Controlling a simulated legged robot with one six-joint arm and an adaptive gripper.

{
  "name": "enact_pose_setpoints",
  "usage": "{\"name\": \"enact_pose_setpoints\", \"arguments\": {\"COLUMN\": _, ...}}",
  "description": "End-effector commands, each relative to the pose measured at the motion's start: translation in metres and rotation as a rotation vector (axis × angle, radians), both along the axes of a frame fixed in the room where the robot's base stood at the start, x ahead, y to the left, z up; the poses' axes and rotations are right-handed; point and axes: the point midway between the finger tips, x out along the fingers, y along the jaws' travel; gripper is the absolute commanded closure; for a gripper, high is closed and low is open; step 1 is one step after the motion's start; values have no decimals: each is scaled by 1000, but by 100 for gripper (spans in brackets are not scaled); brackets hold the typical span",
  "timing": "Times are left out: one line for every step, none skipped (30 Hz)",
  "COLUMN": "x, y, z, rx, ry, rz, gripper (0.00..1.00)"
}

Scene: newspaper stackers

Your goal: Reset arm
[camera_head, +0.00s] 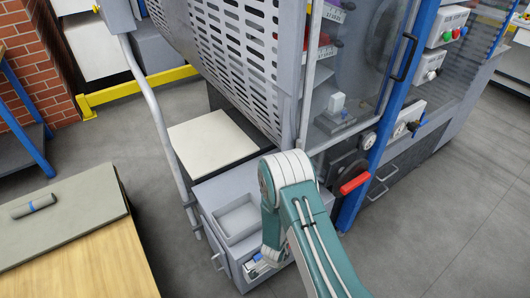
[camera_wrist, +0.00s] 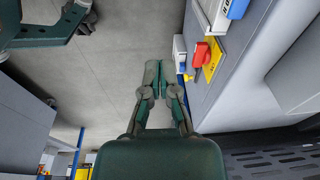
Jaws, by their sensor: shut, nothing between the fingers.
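My gripper (camera_wrist: 158,82) shows in the wrist view, with its fingers together and nothing between them. It points out over bare grey floor, with a grey cabinet side close on the right. In the head view my teal arm rises from the bottom right and bends down in front of a grey machine (camera_head: 225,50). My gripper cannot be made out in that view.
A red switch on a yellow plate (camera_wrist: 214,62) sticks out near my fingers. The machine has a low cabinet (camera_head: 210,192) and a red-handled lever (camera_head: 354,184). Floor at right (camera_head: 450,225) is clear.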

Motion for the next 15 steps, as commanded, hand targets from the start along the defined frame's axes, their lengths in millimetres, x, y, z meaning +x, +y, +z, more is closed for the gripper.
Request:
{"name": "enact_pose_setpoints", "arguments": {"x": 5, "y": 2, "z": 9, "rx": 11, "ry": -7, "rz": 8, "gripper": 100}}
{"name": "enact_pose_setpoints", "arguments": {"x": 8, "y": 3, "z": 13, "rx": 16, "ry": -10, "rz": 14, "gripper": 100}}
{"name": "enact_pose_setpoints", "arguments": {"x": 12, "y": 4, "z": 20, "rx": 24, "ry": -15, "rz": 22, "gripper": 100}}
{"name": "enact_pose_setpoints", "arguments": {"x": 14, "y": 5, "z": 25, "rx": 30, "ry": -17, "rz": 29, "gripper": 100}}
{"name": "enact_pose_setpoints", "arguments": {"x": 17, "y": 7, "z": 31, "rx": 38, "ry": -20, "rz": 35, "gripper": 100}}
{"name": "enact_pose_setpoints", "arguments": {"x": 21, "y": 8, "z": 39, "rx": 46, "ry": -25, "rz": 45, "gripper": 100}}
{"name": "enact_pose_setpoints", "arguments": {"x": 24, "y": 9, "z": 46, "rx": 53, "ry": -30, "rz": 53, "gripper": 100}}
{"name": "enact_pose_setpoints", "arguments": {"x": 27, "y": 10, "z": 52, "rx": 61, "ry": -32, "rz": 64, "gripper": 100}}
{"name": "enact_pose_setpoints", "arguments": {"x": 32, "y": 11, "z": 63, "rx": 72, "ry": -40, "rz": 77, "gripper": 100}}
{"name": "enact_pose_setpoints", "arguments": {"x": 36, "y": 13, "z": 72, "rx": 81, "ry": -46, "rz": 88, "gripper": 100}}
{"name": "enact_pose_setpoints", "arguments": {"x": 39, "y": 14, "z": 82, "rx": 89, "ry": -52, "rz": 101, "gripper": 100}}
{"name": "enact_pose_setpoints", "arguments": {"x": 44, "y": 15, "z": 96, "rx": 102, "ry": -60, "rz": 118, "gripper": 100}}
{"name": "enact_pose_setpoints", "arguments": {"x": 48, "y": 16, "z": 108, "rx": 112, "ry": -68, "rz": 134, "gripper": 100}}
{"name": "enact_pose_setpoints", "arguments": {"x": 51, "y": 17, "z": 121, "rx": 121, "ry": -76, "rz": 152, "gripper": 100}}
{"name": "enact_pose_setpoints", "arguments": {"x": 55, "y": 17, "z": 138, "rx": 133, "ry": -87, "rz": 175, "gripper": 100}}
